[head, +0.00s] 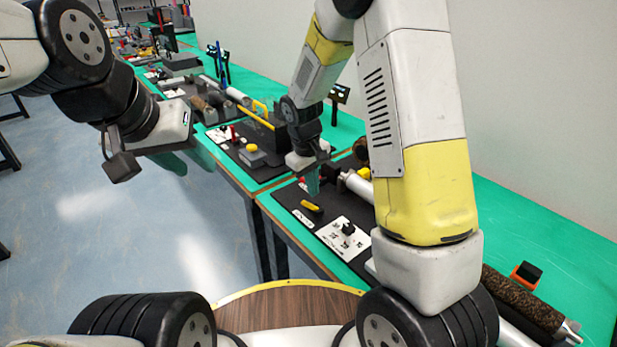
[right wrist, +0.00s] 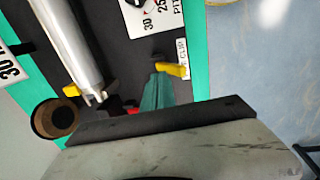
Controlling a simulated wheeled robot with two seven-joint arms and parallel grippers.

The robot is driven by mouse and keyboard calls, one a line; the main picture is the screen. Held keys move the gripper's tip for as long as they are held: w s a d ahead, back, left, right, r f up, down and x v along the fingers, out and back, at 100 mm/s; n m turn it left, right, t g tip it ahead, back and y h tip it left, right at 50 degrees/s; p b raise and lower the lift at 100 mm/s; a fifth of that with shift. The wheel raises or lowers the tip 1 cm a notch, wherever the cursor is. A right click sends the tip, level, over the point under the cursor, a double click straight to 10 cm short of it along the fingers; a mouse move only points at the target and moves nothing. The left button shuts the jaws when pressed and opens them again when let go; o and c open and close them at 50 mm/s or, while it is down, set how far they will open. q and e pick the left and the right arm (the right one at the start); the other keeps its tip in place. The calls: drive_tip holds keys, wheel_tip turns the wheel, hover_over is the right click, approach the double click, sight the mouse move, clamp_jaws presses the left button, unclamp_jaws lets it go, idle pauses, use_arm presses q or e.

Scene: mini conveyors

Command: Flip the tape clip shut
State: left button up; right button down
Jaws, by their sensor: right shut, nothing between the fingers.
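The tape clip shows as a small yellow lever (head: 311,206) near the front edge of the dark board in the head view. In the right wrist view the yellow lever (right wrist: 172,69) lies beside a white label on which "CLIP" can be partly read. My right gripper (head: 312,188) is shut and empty, pointing down just behind the lever; its teal fingers (right wrist: 157,90) end close to the lever in the wrist view. I cannot tell whether they touch. My left gripper (head: 187,160) hangs over the floor at left, its teal fingers apart and empty.
A white dial plate (head: 345,237) with a black knob sits right of the clip. A silver cylinder (right wrist: 68,45) and a brown roll (right wrist: 54,118) lie nearby. Another dark board with a yellow button (head: 251,152) stands farther back. Open floor lies left of the benches.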

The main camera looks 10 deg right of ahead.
sight(310, 204)
drive_tip(key=r, duration=0.5)
drive_tip(key=shift+s+a+r, duration=0.2)
drive_tip(key=shift+a+r, duration=0.1)
drive_tip(key=shift+a, duration=0.05)
